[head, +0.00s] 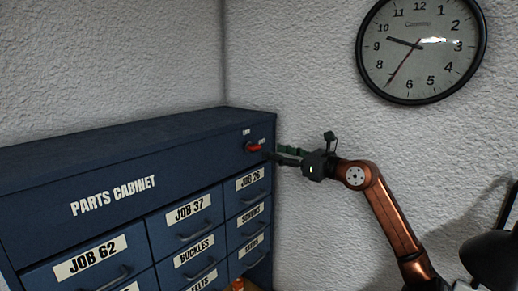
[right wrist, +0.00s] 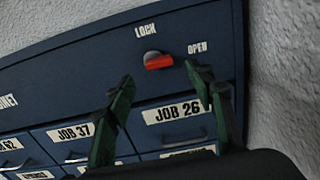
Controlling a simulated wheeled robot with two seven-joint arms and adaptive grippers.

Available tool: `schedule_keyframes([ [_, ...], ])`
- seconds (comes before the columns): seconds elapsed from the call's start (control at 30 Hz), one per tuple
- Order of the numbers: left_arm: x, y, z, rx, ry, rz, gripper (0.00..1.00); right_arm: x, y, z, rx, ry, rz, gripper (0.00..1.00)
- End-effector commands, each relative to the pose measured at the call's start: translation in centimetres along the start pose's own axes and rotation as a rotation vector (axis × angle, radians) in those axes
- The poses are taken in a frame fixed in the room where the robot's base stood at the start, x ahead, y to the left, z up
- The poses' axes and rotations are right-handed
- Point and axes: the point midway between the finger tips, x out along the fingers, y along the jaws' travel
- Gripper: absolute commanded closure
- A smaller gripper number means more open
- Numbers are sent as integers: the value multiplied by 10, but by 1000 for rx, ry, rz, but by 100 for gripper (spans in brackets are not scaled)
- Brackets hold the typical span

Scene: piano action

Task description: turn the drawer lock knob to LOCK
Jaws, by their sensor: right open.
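My right gripper (head: 275,154) is open and empty beside the cabinet's right end, near the knob. In the right wrist view its green fingers (right wrist: 160,75) are spread, with the knob ahead between their tips; no contact shows. My left gripper is out of view.
Labelled drawers such as JOB 26 (right wrist: 180,112) lie below the knob, with pull handles. A textured wall stands behind and to the right, with a round clock (head: 420,50) high up. A dark lamp-like shape (head: 492,258) is at lower right.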

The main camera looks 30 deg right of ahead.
Motion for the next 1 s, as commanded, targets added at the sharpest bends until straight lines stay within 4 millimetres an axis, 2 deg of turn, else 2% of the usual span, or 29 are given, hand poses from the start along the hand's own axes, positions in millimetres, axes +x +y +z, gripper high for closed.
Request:
schedule_keyframes([
  [0.3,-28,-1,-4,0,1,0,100,49,3,4,6,-3,7,51],
  [0.5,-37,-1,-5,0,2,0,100,69,2,1,6,-2,6,51],
  [0.83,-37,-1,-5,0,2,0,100,73,2,-1,4,-1,5,51],
  [1.0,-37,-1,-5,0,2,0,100,73,2,-1,4,-1,5,62],
])
